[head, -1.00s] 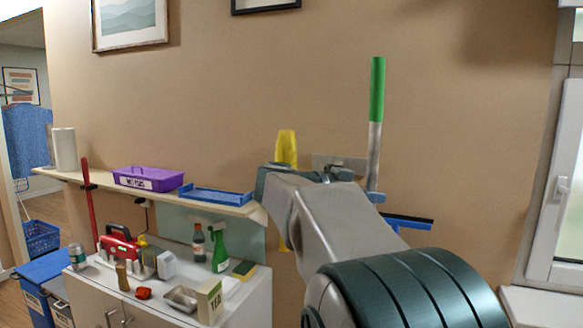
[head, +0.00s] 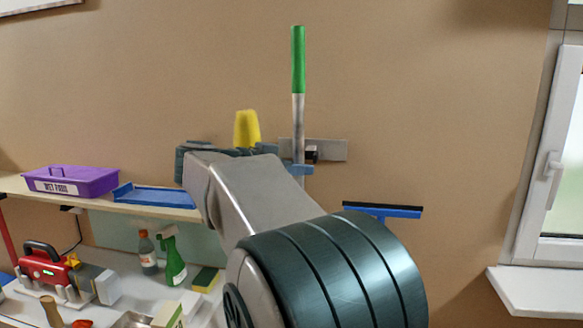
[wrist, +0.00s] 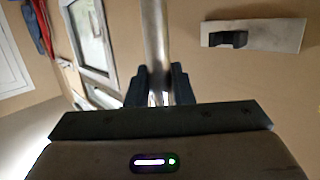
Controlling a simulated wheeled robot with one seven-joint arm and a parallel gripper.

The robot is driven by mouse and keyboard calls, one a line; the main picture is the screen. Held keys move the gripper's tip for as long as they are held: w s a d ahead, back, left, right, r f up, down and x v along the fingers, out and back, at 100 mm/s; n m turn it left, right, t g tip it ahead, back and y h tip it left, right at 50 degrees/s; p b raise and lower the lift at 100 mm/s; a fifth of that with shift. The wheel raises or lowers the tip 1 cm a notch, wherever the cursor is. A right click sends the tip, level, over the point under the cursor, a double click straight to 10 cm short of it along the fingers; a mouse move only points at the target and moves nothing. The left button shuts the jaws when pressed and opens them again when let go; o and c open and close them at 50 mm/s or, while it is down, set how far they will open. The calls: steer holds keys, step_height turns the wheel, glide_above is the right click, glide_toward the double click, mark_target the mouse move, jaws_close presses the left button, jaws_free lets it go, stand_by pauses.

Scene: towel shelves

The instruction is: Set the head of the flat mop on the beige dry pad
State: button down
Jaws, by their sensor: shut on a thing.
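The mop's upright handle has a green grip (head: 298,60) and a grey pole (head: 298,118) below it. My gripper (head: 301,168) is shut on the pole in front of the wall. In the wrist view, the dark fingers of my gripper (wrist: 160,88) close around the pole (wrist: 155,40) from both sides. The lower pole and the mop head are hidden behind my arm in the head view and out of sight in the wrist view. I do not see the beige dry pad in any view.
A wall bracket (head: 332,150) with a black clip is behind the pole. A blue squeegee (head: 385,211) is right of my arm. A shelf (head: 112,204) at left holds a purple caddy (head: 70,181) and blue tray (head: 152,196). A yellow object (head: 247,128) shows behind my arm.

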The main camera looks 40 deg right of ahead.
steer(key=shift+s+a+p, duration=0.1)
steer(key=shift+a+p, duration=0.3)
steer(key=shift+a, duration=0.45)
stand_by(0.3)
steer(key=shift+d+p, duration=0.1)
steer(key=shift+p, duration=0.4)
steer(key=shift+f+b, duration=0.4)
steer(key=shift+f, duration=0.4)
stand_by(0.5)
steer(key=shift+f, duration=0.35)
steer(key=shift+f+b, duration=0.35)
steer(key=shift+f, duration=0.9)
stand_by(0.4)
